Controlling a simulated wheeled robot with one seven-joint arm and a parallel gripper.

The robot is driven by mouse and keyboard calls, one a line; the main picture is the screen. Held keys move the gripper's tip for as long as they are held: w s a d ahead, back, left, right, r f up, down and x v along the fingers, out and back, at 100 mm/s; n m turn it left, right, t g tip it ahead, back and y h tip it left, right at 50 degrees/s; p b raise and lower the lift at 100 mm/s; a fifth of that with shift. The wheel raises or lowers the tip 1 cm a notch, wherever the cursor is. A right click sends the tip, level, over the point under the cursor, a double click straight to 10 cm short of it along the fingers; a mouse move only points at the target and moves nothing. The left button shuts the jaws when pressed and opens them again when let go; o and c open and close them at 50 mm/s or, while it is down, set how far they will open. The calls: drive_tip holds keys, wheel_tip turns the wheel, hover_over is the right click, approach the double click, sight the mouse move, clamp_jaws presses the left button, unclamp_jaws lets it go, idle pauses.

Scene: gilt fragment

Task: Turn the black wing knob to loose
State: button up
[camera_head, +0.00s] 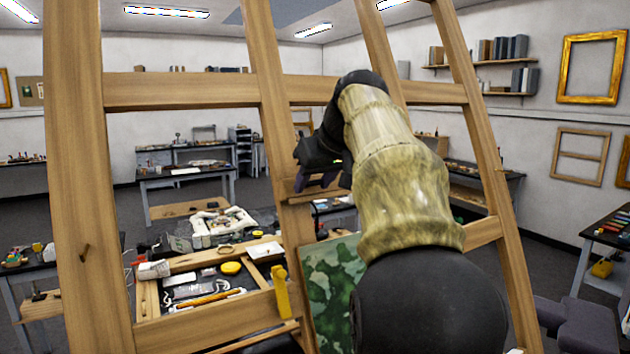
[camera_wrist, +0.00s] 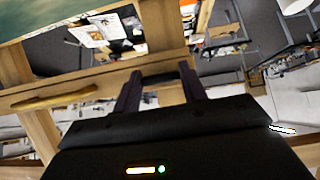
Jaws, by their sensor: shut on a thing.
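A tall wooden easel (camera_head: 265,110) fills the front of the head view. My gripper (camera_head: 318,181) reaches to its central post, at a small wooden ledge (camera_head: 318,194). In the wrist view the two dark fingers of my gripper (camera_wrist: 160,76) straddle a spot in front of the wooden post, with a gap between them. My gripper is shut on the black wing knob there. The knob itself does not show clearly in either view; the fingers and my wrist hide it, so I cannot tell the angle of its wings.
A green mottled painting (camera_head: 335,285) stands low behind my arm. Cluttered workbenches (camera_head: 186,185) stand behind. Open floor lies between them.

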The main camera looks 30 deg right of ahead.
drive_tip(key=o, duration=1)
drive_tip(key=p+v, duration=0.2)
drive_tip(key=v, duration=1.5)
drive_tip(key=shift+s+r, duration=0.1)
drive_tip(key=shift+r, duration=0.1)
drive_tip(key=shift+f, duration=0.1)
